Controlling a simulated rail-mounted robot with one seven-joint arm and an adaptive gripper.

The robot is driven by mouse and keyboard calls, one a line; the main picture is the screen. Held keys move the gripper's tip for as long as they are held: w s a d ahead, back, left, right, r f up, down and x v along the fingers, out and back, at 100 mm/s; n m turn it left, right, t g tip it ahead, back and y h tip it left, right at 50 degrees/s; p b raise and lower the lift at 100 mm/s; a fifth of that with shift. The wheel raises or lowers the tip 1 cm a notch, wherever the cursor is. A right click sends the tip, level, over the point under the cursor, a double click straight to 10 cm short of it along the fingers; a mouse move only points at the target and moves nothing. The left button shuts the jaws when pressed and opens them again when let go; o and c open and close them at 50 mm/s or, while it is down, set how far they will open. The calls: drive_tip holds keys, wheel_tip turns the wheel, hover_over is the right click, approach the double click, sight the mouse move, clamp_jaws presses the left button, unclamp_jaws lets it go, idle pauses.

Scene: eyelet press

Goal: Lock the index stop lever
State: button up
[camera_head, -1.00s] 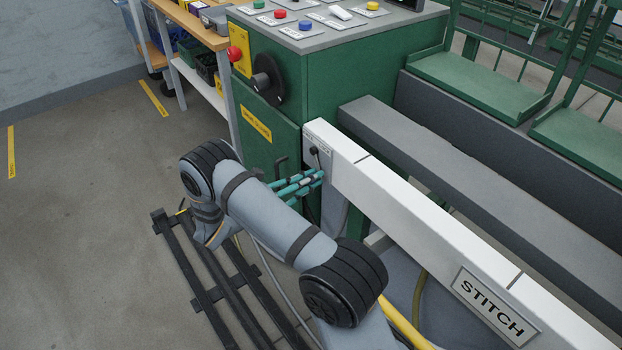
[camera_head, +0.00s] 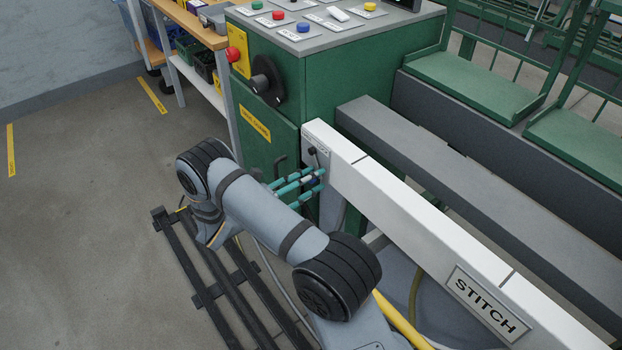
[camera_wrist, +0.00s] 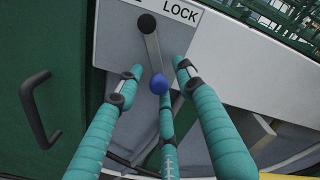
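The index stop lever (camera_wrist: 152,48) is a grey bar on a light plate, with a black pivot (camera_wrist: 146,22) at the top and a blue ball knob (camera_wrist: 158,83) at its lower end. It hangs down, leaning slightly right. The word LOCK is on the plate (camera_wrist: 180,14), right of the pivot; the lettering to its left is cut off. My gripper (camera_wrist: 157,72) has teal fingers spread around the knob, one left, one right, one below. The fingers are open; I cannot tell whether the lower one touches the knob. In the head view my gripper (camera_head: 308,184) is at the white beam's end.
The white beam (camera_head: 415,225) marked STITCH runs to the lower right. The green cabinet (camera_head: 335,85) stands behind, with a black rotary handle (camera_head: 268,80) and top buttons. A dark door handle (camera_wrist: 36,110) is left of my fingers. Open floor (camera_head: 80,220) lies left.

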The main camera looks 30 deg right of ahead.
drive_tip(key=s+a, duration=0.1)
drive_tip(key=a, duration=1.1)
drive_tip(key=shift+s, duration=0.4)
drive_tip(key=shift+d, duration=0.15)
drive_tip(key=d, duration=0.4)
drive_tip(key=w+d+b, duration=0.1)
drive_tip(key=d, duration=0.3)
drive_tip(key=w+d, duration=0.1)
drive_tip(key=d, duration=0.2)
drive_tip(key=shift+d+f, duration=0.4)
drive_tip(key=shift+w+a+r+m+b, duration=0.1)
drive_tip(key=shift+w+m+b, duration=0.15)
drive_tip(key=shift+m+b, duration=0.5)
drive_tip(key=shift+r+p, duration=0.25)
drive_tip(key=shift+p, duration=0.1)
